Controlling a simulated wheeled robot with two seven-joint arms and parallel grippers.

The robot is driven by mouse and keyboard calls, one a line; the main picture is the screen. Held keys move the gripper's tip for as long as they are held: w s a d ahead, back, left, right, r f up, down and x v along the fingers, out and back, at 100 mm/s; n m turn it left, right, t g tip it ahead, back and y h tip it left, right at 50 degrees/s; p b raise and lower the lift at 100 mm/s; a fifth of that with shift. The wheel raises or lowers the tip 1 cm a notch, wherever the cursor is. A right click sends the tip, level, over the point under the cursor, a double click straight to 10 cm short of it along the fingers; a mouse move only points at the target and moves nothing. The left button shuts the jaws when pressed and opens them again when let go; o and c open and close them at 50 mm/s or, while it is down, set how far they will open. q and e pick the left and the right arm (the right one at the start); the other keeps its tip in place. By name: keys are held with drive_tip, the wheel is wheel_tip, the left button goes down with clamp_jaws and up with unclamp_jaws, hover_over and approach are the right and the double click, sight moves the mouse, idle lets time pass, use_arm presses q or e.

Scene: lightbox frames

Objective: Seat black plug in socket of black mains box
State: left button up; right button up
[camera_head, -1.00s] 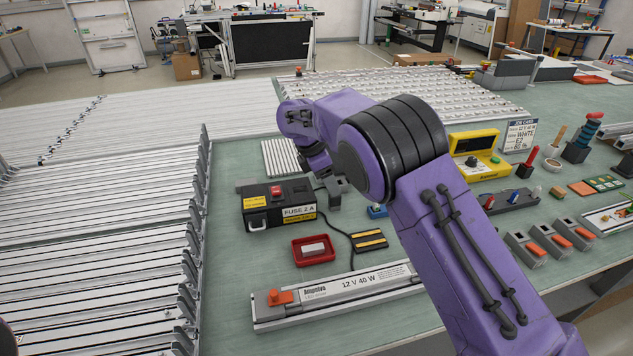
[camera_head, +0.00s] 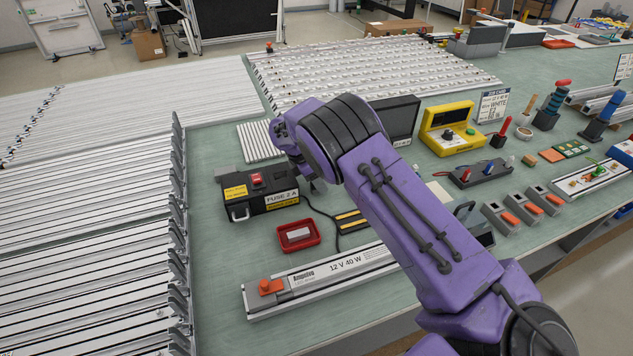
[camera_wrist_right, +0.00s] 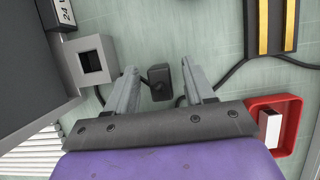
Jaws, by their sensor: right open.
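The black mains box (camera_head: 262,204) stands on the bench in the head view, with a red switch and a "FUSE 2 A" label. In the right wrist view, its grey socket block (camera_wrist_right: 90,62) with a square opening is at the left. The black plug (camera_wrist_right: 159,80) lies between the fingertips of my right gripper (camera_wrist_right: 158,72), with a visible gap to each finger. The gripper is open and holds nothing. In the head view my right arm hides the plug and most of the gripper, just right of the box. My left gripper is not in view.
A red tray (camera_head: 314,241) with a pale block lies in front of the box, beside a black block with yellow stripes (camera_head: 350,221). The plug's cable (camera_head: 322,213) runs nearby. A long "12 V 40 W" bar (camera_head: 320,275) lies nearer. Silver rails (camera_head: 90,260) fill the left.

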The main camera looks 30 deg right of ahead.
drive_tip(key=shift+a, duration=0.1)
clamp_jaws()
